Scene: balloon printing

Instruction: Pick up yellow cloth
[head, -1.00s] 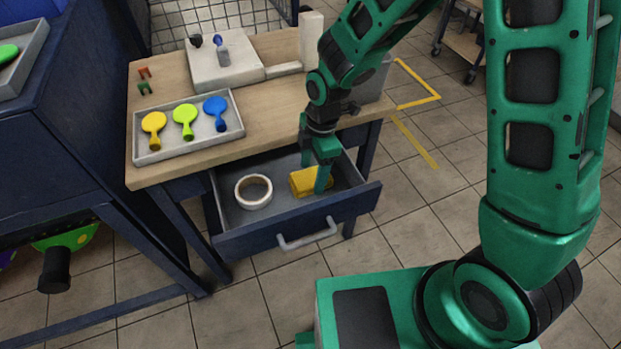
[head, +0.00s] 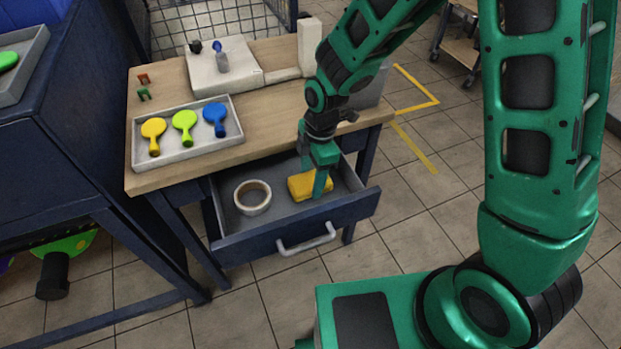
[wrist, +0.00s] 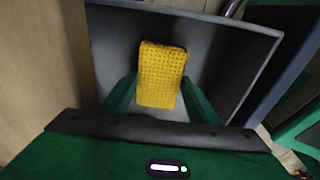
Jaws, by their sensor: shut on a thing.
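The yellow cloth (head: 301,187) is a folded, textured block inside the open drawer (head: 240,222), on its right side. In the wrist view the cloth (wrist: 161,74) stands between my two green fingers. My gripper (head: 319,186) reaches down into the drawer and is shut on the cloth. One finger covers part of the cloth's right end in the head view. Whether the cloth touches the drawer floor is hard to tell.
A dark blue bench (head: 75,130) stands at the left.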

